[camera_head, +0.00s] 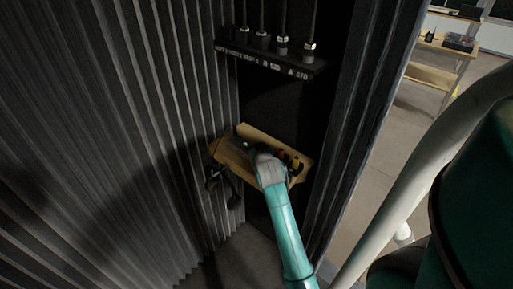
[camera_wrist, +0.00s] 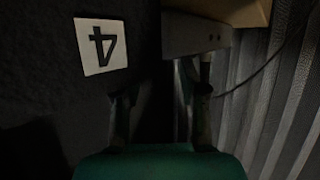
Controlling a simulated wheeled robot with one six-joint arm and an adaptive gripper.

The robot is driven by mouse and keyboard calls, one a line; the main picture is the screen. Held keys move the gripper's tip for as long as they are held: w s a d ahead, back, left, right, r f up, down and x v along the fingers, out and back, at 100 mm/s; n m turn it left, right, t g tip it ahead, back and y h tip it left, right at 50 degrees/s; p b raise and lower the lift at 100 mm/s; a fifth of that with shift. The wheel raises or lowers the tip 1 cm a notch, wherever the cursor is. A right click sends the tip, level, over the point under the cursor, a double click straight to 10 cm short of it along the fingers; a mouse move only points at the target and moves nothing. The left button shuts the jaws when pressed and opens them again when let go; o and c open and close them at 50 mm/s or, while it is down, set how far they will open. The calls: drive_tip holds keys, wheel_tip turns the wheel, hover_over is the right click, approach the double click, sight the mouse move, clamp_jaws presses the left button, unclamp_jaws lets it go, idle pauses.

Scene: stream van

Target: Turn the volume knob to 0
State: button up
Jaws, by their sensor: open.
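No volume knob can be made out in either view. In the head view my gripper (camera_head: 246,147) is at a small wooden shelf (camera_head: 222,151) in the corner, with my wrist hiding part of the shelf. In the wrist view my gripper (camera_wrist: 162,105) is open, its two dark fingers apart with nothing visible between them. A grey metal piece with small holes (camera_wrist: 190,35) is just beyond the right finger, below a wooden edge (camera_wrist: 252,12). Whether the finger touches it I cannot tell.
Dark headphones (camera_head: 216,180) hang below the shelf. A black rack with labelled cable plugs (camera_head: 270,58) is above it. A white card with an inverted 4 (camera_wrist: 101,46) is on the dark wall. Corrugated walls (camera_head: 110,130) close in at left; a doorway opens at right.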

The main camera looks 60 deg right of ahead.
drive_tip(key=v, duration=1.1)
drive_tip(key=shift+s+a+r, duration=0.15)
drive_tip(key=shift+a+r, duration=0.05)
drive_tip(key=shift+r, duration=0.05)
drive_tip(key=shift+f, duration=0.1)
